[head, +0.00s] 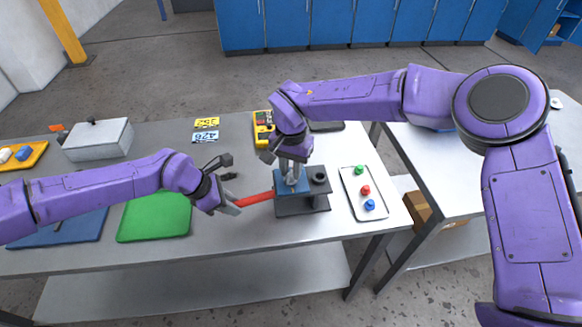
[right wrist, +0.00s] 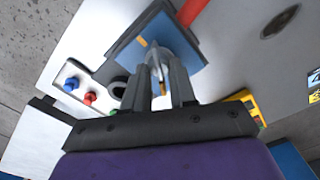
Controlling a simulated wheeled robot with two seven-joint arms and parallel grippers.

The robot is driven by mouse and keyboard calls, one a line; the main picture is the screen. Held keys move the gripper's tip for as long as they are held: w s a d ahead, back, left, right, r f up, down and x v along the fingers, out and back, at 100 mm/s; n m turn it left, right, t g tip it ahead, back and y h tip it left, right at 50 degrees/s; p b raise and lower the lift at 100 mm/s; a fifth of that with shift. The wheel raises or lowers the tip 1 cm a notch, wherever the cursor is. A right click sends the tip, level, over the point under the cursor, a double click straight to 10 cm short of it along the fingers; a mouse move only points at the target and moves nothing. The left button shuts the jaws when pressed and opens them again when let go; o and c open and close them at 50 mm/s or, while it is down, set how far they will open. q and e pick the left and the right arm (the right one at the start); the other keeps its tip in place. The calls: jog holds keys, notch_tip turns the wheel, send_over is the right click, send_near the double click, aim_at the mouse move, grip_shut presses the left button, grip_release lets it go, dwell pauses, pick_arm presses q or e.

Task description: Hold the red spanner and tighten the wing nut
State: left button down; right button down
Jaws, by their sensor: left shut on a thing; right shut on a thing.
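The red spanner (head: 254,199) lies level, its free end held in my left gripper (head: 231,203), which is shut on it. Its other end reaches the blue block (head: 283,187) on the dark grey stand (head: 300,205); it also shows at the top of the right wrist view (right wrist: 192,12). My right gripper (head: 292,180) points down over the blue block and is shut on the wing nut (right wrist: 157,60), a grey metal piece between the fingertips. In the head view the fingers mostly hide the nut. The blue block also shows in the right wrist view (right wrist: 187,45).
A white tray (head: 350,188) with green, red and blue knobs lies right of the stand. A yellow meter (head: 262,128) stands behind it. A green mat (head: 155,217), a blue mat (head: 60,233) and a grey box (head: 97,140) are at left. The table front is clear.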

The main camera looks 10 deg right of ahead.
aim_at(291, 173)
jog(key=m, duration=1.3)
jog(key=shift+r+m, duration=0.1)
jog(key=shift+m, duration=0.2)
jog(key=m, duration=0.6)
jog(key=shift+s, duration=0.1)
jog(key=m, duration=0.6)
jog(key=shift+m, duration=0.3)
dwell(1.0)
jog(key=c, duration=0.9)
grip_release()
jog(key=shift+s, duration=0.1)
notch_tip(291, 173, up, 12)
